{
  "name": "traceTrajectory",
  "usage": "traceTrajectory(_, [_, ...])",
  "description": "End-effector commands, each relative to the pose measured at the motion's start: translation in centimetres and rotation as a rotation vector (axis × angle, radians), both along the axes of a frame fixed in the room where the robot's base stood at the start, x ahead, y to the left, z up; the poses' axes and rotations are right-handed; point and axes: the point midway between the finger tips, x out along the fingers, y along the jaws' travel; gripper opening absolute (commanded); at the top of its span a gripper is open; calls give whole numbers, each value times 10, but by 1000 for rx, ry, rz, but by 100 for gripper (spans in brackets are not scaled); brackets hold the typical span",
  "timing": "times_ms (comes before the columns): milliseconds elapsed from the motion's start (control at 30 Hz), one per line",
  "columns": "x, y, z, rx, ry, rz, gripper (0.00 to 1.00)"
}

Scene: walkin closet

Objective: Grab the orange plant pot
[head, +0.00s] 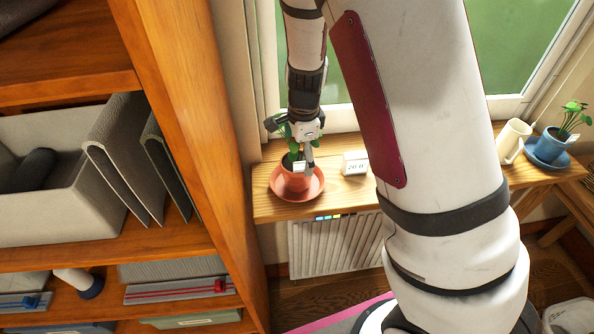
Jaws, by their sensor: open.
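The orange plant pot (297,181) stands upright on an orange saucer (283,193), at the left end of the wooden window ledge in the head view. A green leafy plant grows in it. My gripper (302,163) is directly above and at the pot, among the leaves, pointing down. Its fingers are open and partly hide the plant and the pot's rim. I cannot tell whether a finger touches the pot.
A small white block calendar (355,163) stands just right of the pot. A cream jug (513,141) and a blue potted plant (552,144) are farther right. A wooden shelf (185,130) rises close on the left. A radiator (335,243) is below the ledge.

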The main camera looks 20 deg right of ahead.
Motion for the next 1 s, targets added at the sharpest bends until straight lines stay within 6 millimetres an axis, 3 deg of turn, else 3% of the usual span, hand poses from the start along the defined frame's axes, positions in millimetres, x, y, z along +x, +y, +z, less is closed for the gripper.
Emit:
traceTrajectory(400, [1,7,-48,1,2,-1,99])
traceTrajectory(700, [2,8,-52,1,0,0,97])
traceTrajectory(1000, [2,8,-52,1,0,0,29])
